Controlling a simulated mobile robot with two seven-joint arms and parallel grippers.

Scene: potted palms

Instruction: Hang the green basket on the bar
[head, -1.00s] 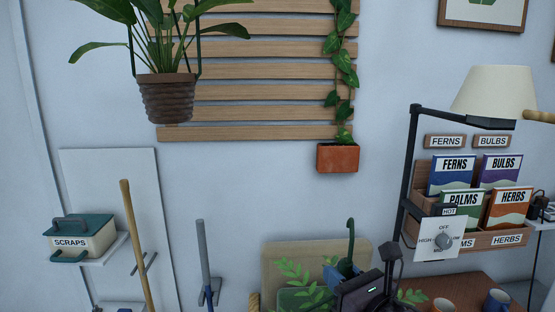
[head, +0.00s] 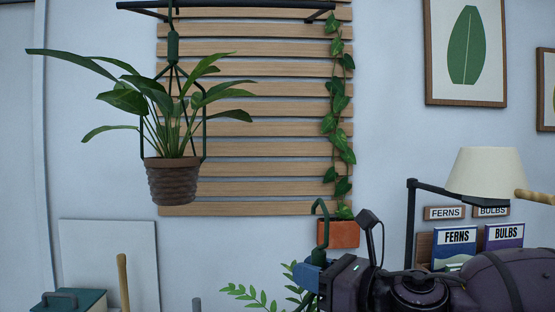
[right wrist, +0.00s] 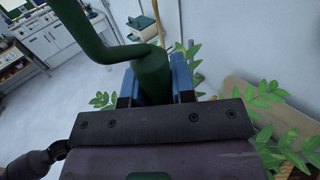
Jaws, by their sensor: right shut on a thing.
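My right gripper (head: 314,273) is shut on the dark green hanger (head: 322,230) of the green basket, low in the head view. The hanger's hooked top rises above the blue fingers. Its thick stem (right wrist: 153,75) stands between the fingers in the right wrist view. Leaves (head: 258,295) show below the gripper; the basket body is hidden or out of frame in the head view. The black bar (head: 250,4) runs along the top edge, above and left of the hook, well apart from it. My left gripper is not in view.
A brown pot (head: 172,181) with a leafy plant hangs on a green hanger below the bar's left part. A lamp (head: 487,172) stands at right.

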